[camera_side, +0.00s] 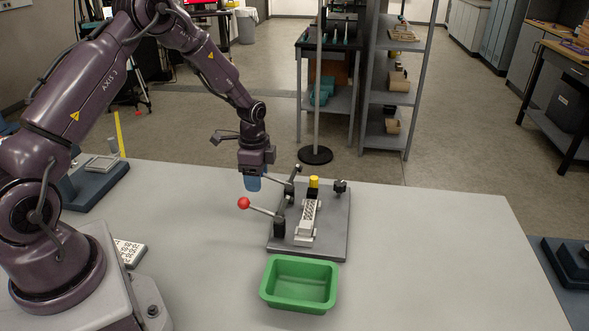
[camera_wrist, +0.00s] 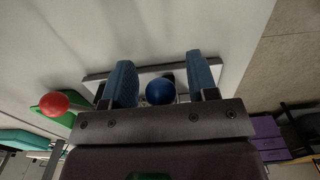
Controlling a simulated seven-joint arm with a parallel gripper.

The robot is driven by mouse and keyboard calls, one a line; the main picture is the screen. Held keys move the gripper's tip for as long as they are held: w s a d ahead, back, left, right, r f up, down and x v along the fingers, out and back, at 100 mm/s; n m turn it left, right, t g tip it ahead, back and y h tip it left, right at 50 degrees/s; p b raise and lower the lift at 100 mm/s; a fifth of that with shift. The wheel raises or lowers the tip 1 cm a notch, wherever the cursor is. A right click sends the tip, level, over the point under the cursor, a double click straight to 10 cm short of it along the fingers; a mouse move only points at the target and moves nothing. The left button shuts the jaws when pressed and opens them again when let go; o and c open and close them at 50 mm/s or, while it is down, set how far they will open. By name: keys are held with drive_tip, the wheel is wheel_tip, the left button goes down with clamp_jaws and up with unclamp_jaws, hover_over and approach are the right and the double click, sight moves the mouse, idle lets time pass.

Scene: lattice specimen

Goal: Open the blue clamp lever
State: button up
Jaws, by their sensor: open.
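My gripper (camera_side: 252,184) points down above the table, at the left of the back of the fixture plate (camera_side: 334,240). Its two blue fingers are apart, as the wrist view (camera_wrist: 160,62) also shows. The blue ball knob (camera_wrist: 160,91) of the clamp lever appears between the fingers in the wrist view, with a gap on each side. In the side view this knob is hidden by the gripper; only the lever's rod (camera_side: 277,181) shows, running to the back clamp. A pale lattice specimen (camera_side: 307,219) lies on the plate.
A second clamp lever with a red ball (camera_side: 243,203) sticks out left just in front of my gripper; the red ball (camera_wrist: 54,104) also shows in the wrist view. A yellow knob (camera_side: 313,181) stands behind the specimen. A green bin (camera_side: 300,283) is in front. The table's right side is clear.

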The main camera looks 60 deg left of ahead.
drive_tip(key=shift+r, duration=2.8)
drive_tip(key=shift+o, duration=0.4)
